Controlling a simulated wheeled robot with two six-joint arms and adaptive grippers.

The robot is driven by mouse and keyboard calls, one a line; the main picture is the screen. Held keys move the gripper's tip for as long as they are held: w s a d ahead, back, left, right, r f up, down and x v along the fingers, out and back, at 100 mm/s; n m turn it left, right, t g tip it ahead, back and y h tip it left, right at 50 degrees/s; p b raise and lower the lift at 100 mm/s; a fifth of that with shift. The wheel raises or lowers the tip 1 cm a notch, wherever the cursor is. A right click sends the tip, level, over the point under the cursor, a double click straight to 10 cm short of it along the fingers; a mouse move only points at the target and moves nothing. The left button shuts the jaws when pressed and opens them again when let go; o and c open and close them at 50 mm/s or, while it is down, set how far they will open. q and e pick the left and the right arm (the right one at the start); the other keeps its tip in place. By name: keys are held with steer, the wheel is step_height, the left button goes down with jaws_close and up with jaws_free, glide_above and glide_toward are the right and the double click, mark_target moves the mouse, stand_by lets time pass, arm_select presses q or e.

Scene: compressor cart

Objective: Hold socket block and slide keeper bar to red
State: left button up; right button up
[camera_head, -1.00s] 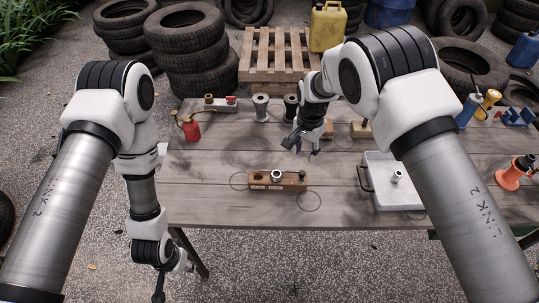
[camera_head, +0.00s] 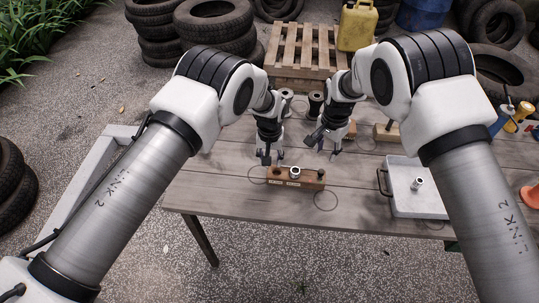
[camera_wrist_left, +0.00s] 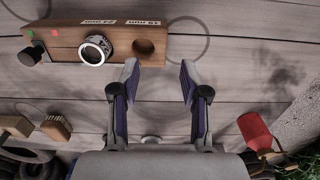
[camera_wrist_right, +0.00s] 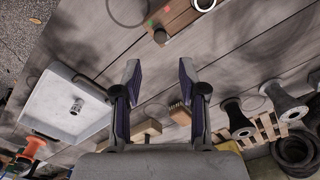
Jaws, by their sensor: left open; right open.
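The wooden socket block (camera_head: 282,183) lies on the table in the head view. It has an empty round hole at its left end, a metal socket (camera_head: 295,172) near the middle and a dark knob (camera_head: 320,173) at its right end. In the left wrist view the black knob (camera_wrist_left: 30,56) sits beside a green mark, with a red mark (camera_wrist_left: 54,33) nearby; I cannot make out the bar itself. My left gripper (camera_wrist_left: 160,75) is open and empty, close to the block's hole end. My right gripper (camera_wrist_right: 160,70) is open and empty, behind the block's knob end.
A white tray (camera_head: 425,203) with a metal piece stands to the right on the table. Dark spools (camera_head: 315,103) and a wooden brush (camera_wrist_right: 180,112) are behind my grippers. A red bottle (camera_wrist_left: 255,130) shows in the left wrist view. The table in front of the block is clear.

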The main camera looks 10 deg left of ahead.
mark_target(321, 173)
arm_select(q)
step_height(321, 173, down, 6)
steer(key=shift+f, duration=0.15)
jaws_close()
arm_select(e)
steer(key=c, duration=0.7)
steer(key=shift+s+a+r+m, duration=0.1)
steer(key=shift+m, duration=0.6)
jaws_close()
arm_select(q)
steer(key=shift+a, duration=0.15)
steer(key=shift+d, duration=0.25)
arm_select(e)
steer(key=w+d+m+y, duration=0.3)
steer(key=d+m, duration=0.3)
steer(key=d, duration=0.4)
arm_select(q)
steer(key=shift+a, duration=0.25)
steer(key=shift+d, duration=0.1)
arm_select(e)
steer(key=shift+g, duration=0.4)
steer(key=x, duration=0.9)
steer(key=shift+s+a, duration=0.2)
steer(key=shift+a, duration=0.05)
steer(key=a, duration=0.2)
steer(key=a+f, duration=0.1)
steer(key=shift+s+a, duration=0.1)
steer(key=shift+s, duration=0.3)
steer(key=shift+s+a, duration=0.1)
steer(key=shift+a, duration=0.35)
